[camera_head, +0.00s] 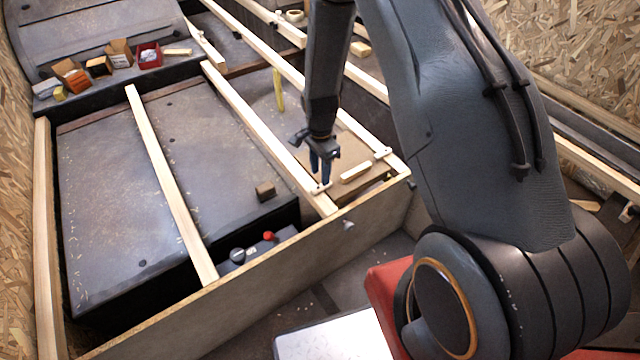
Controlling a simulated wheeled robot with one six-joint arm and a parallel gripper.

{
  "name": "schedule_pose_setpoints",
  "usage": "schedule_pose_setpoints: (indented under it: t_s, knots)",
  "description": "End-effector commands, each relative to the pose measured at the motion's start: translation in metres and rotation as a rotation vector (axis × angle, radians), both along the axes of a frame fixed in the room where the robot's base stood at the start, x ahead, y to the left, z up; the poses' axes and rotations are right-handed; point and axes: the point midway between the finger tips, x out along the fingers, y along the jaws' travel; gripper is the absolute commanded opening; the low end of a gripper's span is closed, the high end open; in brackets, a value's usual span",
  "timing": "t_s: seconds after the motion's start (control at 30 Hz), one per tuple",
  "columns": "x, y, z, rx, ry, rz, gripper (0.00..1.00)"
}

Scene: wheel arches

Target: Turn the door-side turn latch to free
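Two small pale turn latches show near the front edge of the wooden frame. One latch (320,188) sits by the near end of a long batten, and the other latch (383,153) sits by the right batten. The frames do not say which one is the door-side latch. Between them lies a brown panel (345,150) with a pale wooden bar (356,172) on it. My gripper (321,180) points down with its dark blue fingers just above or at the left latch. Contact is too small to tell, and so is whether the fingers are shut on it.
Long pale battens (172,185) run across dark panels. A low front board (240,285) borders the frame. Dark fittings with a red knob (268,236) sit behind the board. Several small boxes (119,53) stand at the back left.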

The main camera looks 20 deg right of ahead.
Motion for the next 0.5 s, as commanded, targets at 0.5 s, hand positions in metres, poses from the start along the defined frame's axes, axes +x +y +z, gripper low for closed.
schedule_pose_setpoints:
  t_s: [0.5]
  knots:
    - [0.0, 0.0, -0.056, 0.0, 0.0, 0.002, 0.36]
